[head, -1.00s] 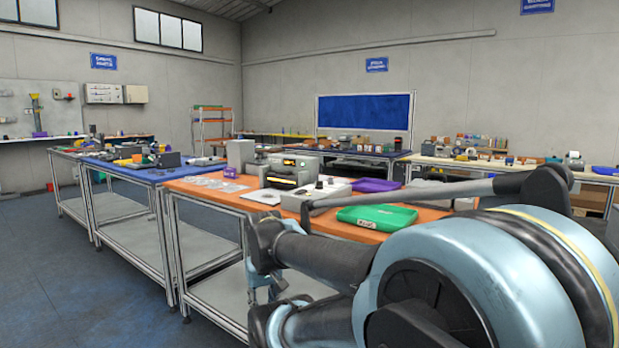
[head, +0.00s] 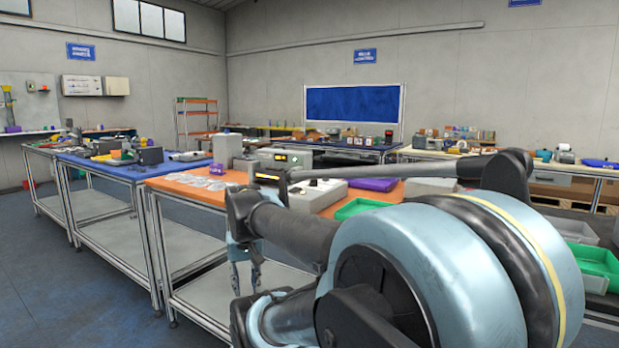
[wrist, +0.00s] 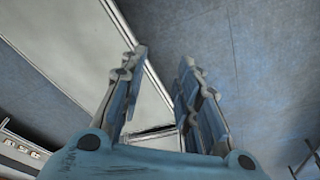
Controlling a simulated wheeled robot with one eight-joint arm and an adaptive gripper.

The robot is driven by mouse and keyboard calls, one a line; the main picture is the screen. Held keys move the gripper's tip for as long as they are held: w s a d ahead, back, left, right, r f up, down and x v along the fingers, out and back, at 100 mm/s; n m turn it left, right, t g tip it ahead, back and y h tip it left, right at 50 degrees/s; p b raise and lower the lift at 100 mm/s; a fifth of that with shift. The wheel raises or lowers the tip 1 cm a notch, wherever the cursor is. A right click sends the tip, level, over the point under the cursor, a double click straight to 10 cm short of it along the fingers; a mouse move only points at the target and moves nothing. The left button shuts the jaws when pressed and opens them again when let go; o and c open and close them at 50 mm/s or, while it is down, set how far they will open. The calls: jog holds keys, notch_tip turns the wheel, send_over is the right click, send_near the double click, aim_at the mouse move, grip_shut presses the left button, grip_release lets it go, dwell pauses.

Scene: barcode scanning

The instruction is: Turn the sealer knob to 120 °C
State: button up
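A grey machine (head: 287,158) with a small lit display stands on the orange-topped table (head: 190,191); it appears to be the sealer. My arm hides part of its front, and I cannot make out the knob or its setting. A low white box (head: 325,190) with dark parts on top sits just in front of it, partly behind my arm. My gripper (head: 247,278) hangs fingers down in front of the table, below the tabletop and apart from the machine. The wrist view shows its two fingers (wrist: 163,58) apart with nothing between them.
A purple tray (head: 373,184) and a green tray (head: 358,208) lie right of the white box. A blue-topped table (head: 118,168) adjoins on the left. The table's metal frame and lower shelf (head: 203,258) are close to my gripper. The floor at left is clear.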

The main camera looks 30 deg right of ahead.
jog(key=w+d+r+m, duration=0.4)
jog(key=w+r, duration=0.2)
jog(key=r, duration=0.2)
jog(key=w+d+r+m+g, duration=0.1)
jog(key=w+d+r+m, duration=0.4)
jog(key=r, duration=0.3)
jog(key=w+d+r+m, duration=0.4)
jog(key=w+r, duration=0.2)
jog(key=r, duration=0.3)
jog(key=w+d+r+m, duration=0.3)
jog(key=d+r+m, duration=0.1)
jog(key=d, duration=0.3)
jog(key=w+d+r+m+g, duration=0.1)
jog(key=w+d+r+m, duration=0.25)
jog(key=d+r, duration=0.2)
jog(key=w+d+r+m, duration=0.2)
jog(key=d+r+m, duration=0.15)
jog(key=d, duration=0.35)
jog(key=shift+m, duration=0.3)
jog(key=f, duration=1.7)
jog(key=shift+d+f, duration=0.2)
jog(key=shift+c, duration=0.6)
jog(key=shift+w, duration=0.1)
grip_shut()
